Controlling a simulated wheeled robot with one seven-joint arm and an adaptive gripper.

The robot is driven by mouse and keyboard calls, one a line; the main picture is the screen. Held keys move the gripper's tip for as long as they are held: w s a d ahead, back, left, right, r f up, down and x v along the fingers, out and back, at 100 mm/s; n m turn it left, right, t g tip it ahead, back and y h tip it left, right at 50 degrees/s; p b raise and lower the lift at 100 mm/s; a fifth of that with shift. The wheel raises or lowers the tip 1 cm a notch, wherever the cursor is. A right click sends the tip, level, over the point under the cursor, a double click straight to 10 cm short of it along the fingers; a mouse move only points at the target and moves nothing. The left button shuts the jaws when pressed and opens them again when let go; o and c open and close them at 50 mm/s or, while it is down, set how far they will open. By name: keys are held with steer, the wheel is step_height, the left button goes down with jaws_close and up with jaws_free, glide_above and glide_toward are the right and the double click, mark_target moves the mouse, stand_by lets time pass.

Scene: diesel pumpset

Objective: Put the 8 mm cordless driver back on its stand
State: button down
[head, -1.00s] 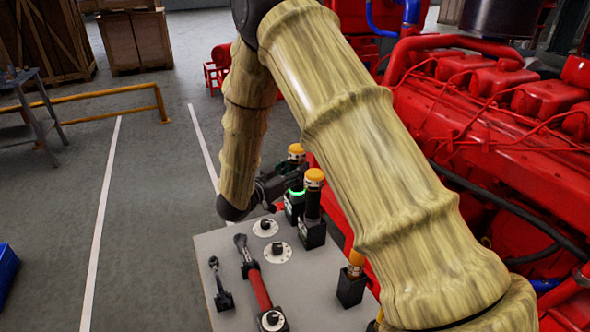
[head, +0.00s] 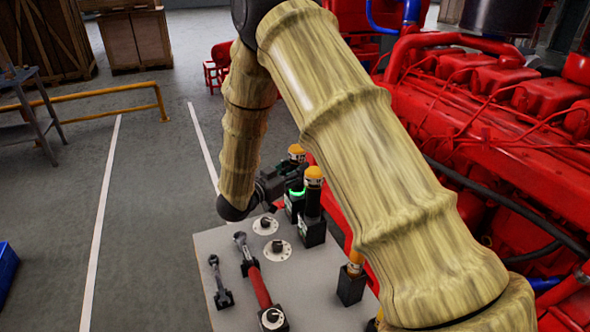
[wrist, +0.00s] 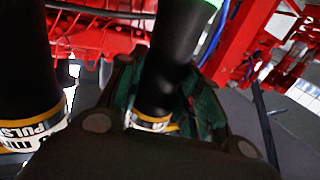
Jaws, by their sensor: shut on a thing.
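The held cordless driver (head: 297,151) shows its orange cap in the head view; my gripper hides much of its body. In the wrist view its black body (wrist: 172,55) stands between the fingers, with a white and yellow band near my palm. My gripper (head: 280,182) is shut on it; its dark green fingers (wrist: 163,85) flank the body in the wrist view. I cannot tell whether the driver is fully seated.
A second orange-capped driver (head: 313,198) stands close by in its own black stand; another (head: 355,266) is nearer. A red-handled wrench (head: 258,282), a smaller tool (head: 218,281) and round white discs (head: 278,250) are on the grey table (head: 315,290). The red engine (head: 500,130) is at right.

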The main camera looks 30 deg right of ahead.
steer(key=shift+f, duration=0.5)
steer(key=c, duration=0.9)
jaws_free()
steer(key=shift+f, duration=0.1)
steer(key=shift+a, duration=0.1)
steer(key=v, duration=1.2)
